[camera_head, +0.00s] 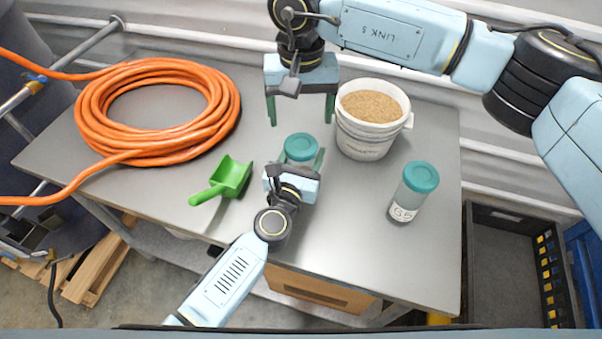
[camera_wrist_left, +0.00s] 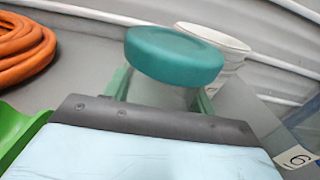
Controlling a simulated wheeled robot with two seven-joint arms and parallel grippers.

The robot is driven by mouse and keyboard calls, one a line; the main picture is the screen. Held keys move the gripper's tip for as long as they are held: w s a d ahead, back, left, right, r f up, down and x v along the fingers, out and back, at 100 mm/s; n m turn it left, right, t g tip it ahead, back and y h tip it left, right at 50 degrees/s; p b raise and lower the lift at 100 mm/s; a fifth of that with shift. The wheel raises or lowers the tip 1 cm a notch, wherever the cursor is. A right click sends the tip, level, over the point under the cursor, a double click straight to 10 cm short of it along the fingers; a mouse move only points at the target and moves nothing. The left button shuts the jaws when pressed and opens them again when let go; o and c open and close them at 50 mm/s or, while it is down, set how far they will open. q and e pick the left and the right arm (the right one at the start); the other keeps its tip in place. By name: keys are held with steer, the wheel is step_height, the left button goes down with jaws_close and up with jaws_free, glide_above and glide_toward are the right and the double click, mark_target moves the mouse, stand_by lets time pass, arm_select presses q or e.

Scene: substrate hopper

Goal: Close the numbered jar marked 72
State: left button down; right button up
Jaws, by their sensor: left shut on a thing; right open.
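A clear jar (camera_wrist_left: 160,94) with a teal lid (camera_head: 300,147) stands near the middle of the table. The lid (camera_wrist_left: 174,55) sits on top of the jar; I cannot tell how tight it is. My left gripper (camera_head: 297,162) is shut on this jar's body from the front. Any label on it is hidden. My right gripper (camera_head: 301,112) is open and empty, pointing down above and behind the lid, apart from it. A second jar (camera_head: 407,197) with a teal lid, its label reading 65 or G5, stands to the right.
A white bucket (camera_head: 362,148) of tan granules stands behind and right of the held jar. A green scoop (camera_head: 230,177) lies to the left. An orange hose coil (camera_head: 157,112) covers the table's back left. The front right tabletop (camera_head: 350,250) is clear.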

mark_target(301, 144)
steer(key=m, duration=0.4)
steer(key=shift+m, duration=0.4)
steer(key=m, duration=0.4)
steer(key=shift+f, duration=0.1)
steer(key=shift+f, duration=3.95)
steer(key=c, duration=1)
steer(key=m, duration=0.5)
steer(key=o, duration=1.2)
steer(key=shift+c, duration=0.2)
steer(key=shift+r, duration=0.1)
